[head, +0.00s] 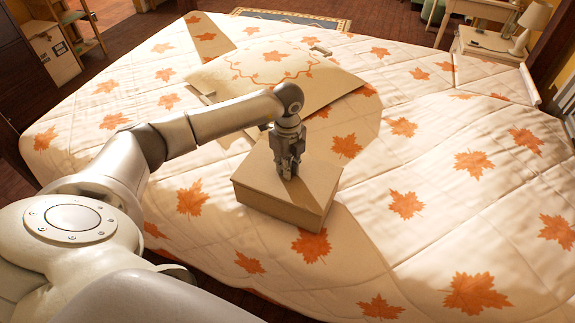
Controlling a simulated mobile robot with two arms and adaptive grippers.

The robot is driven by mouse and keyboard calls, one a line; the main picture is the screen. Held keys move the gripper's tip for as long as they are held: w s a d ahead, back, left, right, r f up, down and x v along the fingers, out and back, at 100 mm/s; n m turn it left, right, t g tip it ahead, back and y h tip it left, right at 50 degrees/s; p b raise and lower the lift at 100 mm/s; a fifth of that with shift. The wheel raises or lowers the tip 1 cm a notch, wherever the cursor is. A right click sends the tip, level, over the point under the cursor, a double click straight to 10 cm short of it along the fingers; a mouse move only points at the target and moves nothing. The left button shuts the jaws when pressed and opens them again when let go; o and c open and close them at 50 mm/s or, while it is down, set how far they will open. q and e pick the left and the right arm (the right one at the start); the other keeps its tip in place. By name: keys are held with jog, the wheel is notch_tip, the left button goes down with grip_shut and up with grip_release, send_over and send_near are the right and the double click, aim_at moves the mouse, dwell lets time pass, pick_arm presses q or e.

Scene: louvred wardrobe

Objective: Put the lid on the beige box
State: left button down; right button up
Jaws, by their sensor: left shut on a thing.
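The beige box (275,207) stands on the patterned bed, a little left of the picture's middle. A flat beige lid (258,172) covers its top. From this view the lid looks level with the box's edges, but I cannot tell whether it is fully seated. My left gripper (288,172) points down at the middle of the lid and is shut on it. The fingers hide the part of the lid that they hold. My right gripper is not in view.
The bed (430,240) has a white quilt with orange leaves, clear to the right and front of the box. A leaf-patterned pillow (275,70) lies behind the box. A nightstand (490,42) with a lamp (530,25) is at the back right.

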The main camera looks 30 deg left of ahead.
pick_arm(q)
jog(key=shift+f, duration=0.15)
dwell(1.2)
jog(key=c, duration=0.9)
grip_release()
jog(key=shift+r+p, duration=2.4)
jog(key=shift+r, duration=0.65)
